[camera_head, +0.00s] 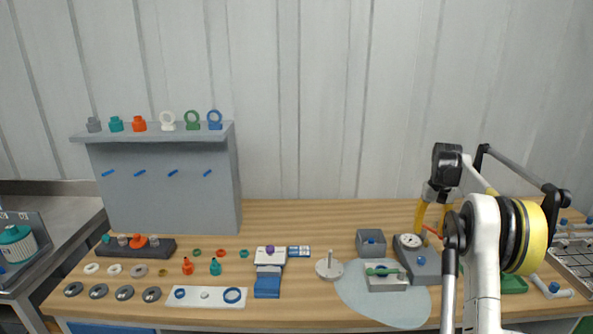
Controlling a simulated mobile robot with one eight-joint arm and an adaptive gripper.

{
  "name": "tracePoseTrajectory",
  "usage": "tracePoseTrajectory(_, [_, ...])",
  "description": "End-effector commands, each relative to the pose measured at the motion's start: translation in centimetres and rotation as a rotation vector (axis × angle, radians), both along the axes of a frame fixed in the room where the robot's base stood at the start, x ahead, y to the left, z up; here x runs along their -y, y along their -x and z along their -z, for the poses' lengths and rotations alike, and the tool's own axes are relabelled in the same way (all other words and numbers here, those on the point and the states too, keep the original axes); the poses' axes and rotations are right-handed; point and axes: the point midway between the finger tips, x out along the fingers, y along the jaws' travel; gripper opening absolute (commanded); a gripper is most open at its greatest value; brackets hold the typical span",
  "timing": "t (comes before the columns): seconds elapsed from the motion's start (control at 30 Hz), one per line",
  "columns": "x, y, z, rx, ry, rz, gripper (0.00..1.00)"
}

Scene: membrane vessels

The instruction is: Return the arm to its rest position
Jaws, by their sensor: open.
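My arm (485,240) rises at the right side of the picture, in front of the table's right part. My gripper (431,226) hangs downward from the dark wrist, with its yellow fingers spread apart. It is open and I see nothing between the fingers. In the picture it lies just above the grey block with a round dial gauge (409,241); I cannot tell its exact height. My arm hides part of the table behind it and part of a green tray (514,284).
A wooden table (320,215) carries several small fittings, rings and discs. A grey panel with a shelf (160,185) stands at the back left. A grey open box (370,242) and a pale mat (362,307) lie left of my arm. A wire rack (572,262) is at far right.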

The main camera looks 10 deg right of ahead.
Motion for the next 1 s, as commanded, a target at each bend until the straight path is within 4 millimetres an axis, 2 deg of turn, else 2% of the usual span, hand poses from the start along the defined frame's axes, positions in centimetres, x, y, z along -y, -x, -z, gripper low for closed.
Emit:
tracePoseTrajectory(0.07, [-0.6, -0.1, -0.5, 0.005, 0.003, -0.005, 0.48])
tracePoseTrajectory(0.17, [-2.7, -0.1, -2.3, 0.025, 0.015, -0.024, 0.48])
tracePoseTrajectory(0.27, [-6.4, 0.2, -5.1, 0.063, 0.037, -0.056, 0.48])
tracePoseTrajectory(0.3, [-8.2, 0.5, -6.4, 0.082, 0.046, -0.071, 0.48])
tracePoseTrajectory(0.47, [-15.6, 3.2, -10.4, 0.164, 0.081, -0.129, 0.48])
tracePoseTrajectory(0.6, [-21.7, 6.9, -12.6, 0.240, 0.105, -0.180, 0.48])
tracePoseTrajectory(0.73, [-27.0, 11.2, -13.2, 0.311, 0.122, -0.228, 0.48])
tracePoseTrajectory(0.87, [-31.6, 16.2, -12.6, 0.383, 0.132, -0.273, 0.48])
tracePoseTrajectory(1.0, [-35.7, 21.7, -10.4, 0.464, 0.137, -0.323, 0.48])
